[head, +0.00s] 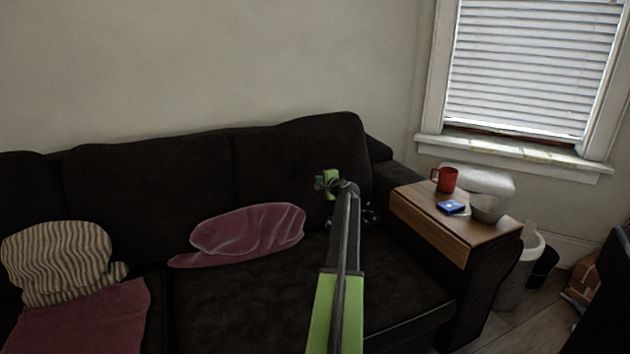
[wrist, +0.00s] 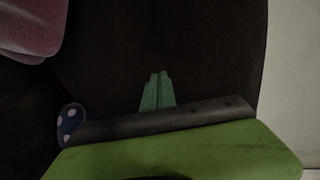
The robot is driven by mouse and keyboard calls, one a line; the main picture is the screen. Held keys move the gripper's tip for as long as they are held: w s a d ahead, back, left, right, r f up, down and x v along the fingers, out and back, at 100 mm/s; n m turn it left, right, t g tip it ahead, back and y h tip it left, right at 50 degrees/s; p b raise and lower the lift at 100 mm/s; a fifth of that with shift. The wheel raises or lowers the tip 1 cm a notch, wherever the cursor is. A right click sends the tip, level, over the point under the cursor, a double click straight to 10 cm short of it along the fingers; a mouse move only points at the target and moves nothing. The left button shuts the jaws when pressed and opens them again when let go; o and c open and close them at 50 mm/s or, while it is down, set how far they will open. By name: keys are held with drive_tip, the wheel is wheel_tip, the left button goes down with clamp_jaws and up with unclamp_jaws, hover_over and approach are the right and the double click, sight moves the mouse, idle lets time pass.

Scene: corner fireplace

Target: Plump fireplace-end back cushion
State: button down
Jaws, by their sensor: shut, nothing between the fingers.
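The fireplace-end back cushion (head: 290,155) is the dark one at the right end of the black sofa, upright against the wall. In the head view my gripper (head: 325,181) is in front of its right part, and my arm crosses the seat below. In the wrist view the green fingers (wrist: 158,88) are together and empty, over dark upholstery (wrist: 185,55). I cannot tell whether the fingertips touch it.
A maroon cloth (head: 250,232) lies on the seat left of my arm. A polka-dot item (head: 370,214) sits to the right.

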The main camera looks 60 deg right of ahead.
drive_tip(key=shift+s+d+r, duration=0.1)
drive_tip(key=shift+s+d, duration=3.05)
drive_tip(key=shift+d, duration=0.15)
drive_tip(key=shift+w+d, duration=0.1)
